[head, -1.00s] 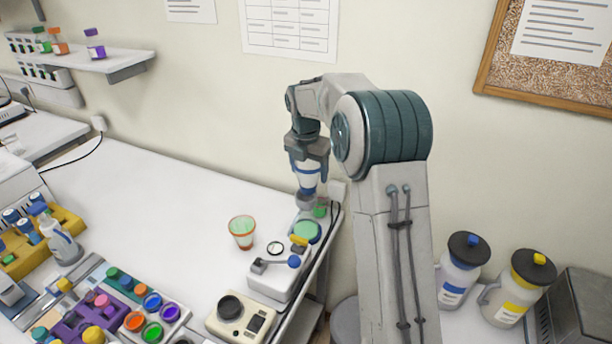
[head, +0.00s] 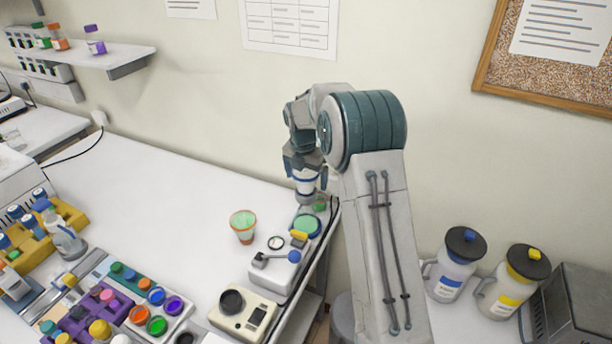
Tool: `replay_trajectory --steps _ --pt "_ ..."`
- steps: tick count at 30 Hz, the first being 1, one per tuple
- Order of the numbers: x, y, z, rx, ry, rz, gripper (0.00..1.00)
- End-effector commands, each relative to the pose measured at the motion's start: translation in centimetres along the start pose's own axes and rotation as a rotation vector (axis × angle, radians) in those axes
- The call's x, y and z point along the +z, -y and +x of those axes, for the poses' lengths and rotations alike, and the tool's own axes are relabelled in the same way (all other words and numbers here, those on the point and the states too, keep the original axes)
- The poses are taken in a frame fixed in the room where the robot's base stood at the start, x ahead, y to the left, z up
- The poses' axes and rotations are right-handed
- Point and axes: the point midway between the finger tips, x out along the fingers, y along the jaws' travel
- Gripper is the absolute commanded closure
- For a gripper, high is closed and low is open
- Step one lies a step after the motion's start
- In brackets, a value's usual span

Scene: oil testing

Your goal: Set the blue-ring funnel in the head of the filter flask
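My gripper (head: 304,166) is at the back right end of the white bench, pointing down. It is shut on the blue-ring funnel (head: 307,182), a pale cup with a blue band. The funnel is upright, and its lower part meets or overlaps the grey head of the filter flask (head: 305,197). I cannot tell whether it is fully seated. The lower flask is small and partly hidden.
An orange-rimmed cup with a green inside (head: 243,227) stands left of the flask. A white device with a blue knob (head: 275,268) and a cream instrument (head: 243,314) stand in front. Bottles and racks crowd the left front. The bench's back middle is clear.

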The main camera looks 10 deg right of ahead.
Motion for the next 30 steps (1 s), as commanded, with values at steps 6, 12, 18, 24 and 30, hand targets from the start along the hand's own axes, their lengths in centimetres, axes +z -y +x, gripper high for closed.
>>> replay_trajectory --steps 6,12,18,24,30 --pt "0.0 0.0 -0.3 0.001 0.001 0.000 0.07" --pt "0.1 0.0 -3.1 0.004 0.004 0.001 0.07" --pt "0.1 -0.1 -7.4 0.004 0.003 0.001 0.07" --pt "0.1 0.0 -10.7 0.002 0.002 0.001 0.07" --pt "-0.3 0.3 -12.5 0.004 0.005 0.028 0.07"
